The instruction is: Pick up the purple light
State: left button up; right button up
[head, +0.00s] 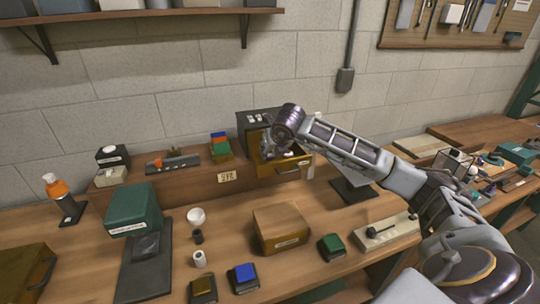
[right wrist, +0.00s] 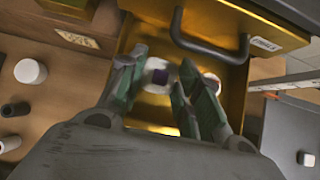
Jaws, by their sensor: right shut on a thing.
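In the head view my right gripper (head: 280,152) reaches down into the drawer (head: 290,178) of the dark cabinet (head: 258,120); the light is not clearly visible there. My left gripper is out of view.
A second round white piece (right wrist: 211,83) lies in the drawer beside the right finger. The drawer handle (right wrist: 208,45) and walls are close around my gripper. A brown box (head: 283,228), a green bin (head: 133,208) and a white cup (head: 196,217) stand on the bench.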

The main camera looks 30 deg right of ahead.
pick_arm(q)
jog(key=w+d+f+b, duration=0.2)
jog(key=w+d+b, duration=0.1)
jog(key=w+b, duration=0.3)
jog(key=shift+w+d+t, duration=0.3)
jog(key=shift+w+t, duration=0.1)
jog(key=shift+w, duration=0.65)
pick_arm(e)
jog(key=s+a+r, duration=0.1)
jog(key=s+a, duration=0.1)
jog(key=s, duration=0.6)
jog(key=s+a+r, duration=0.2)
jog(key=s, duration=0.6)
jog(key=shift+s+r, duration=0.2)
jog(key=shift+s, duration=0.15)
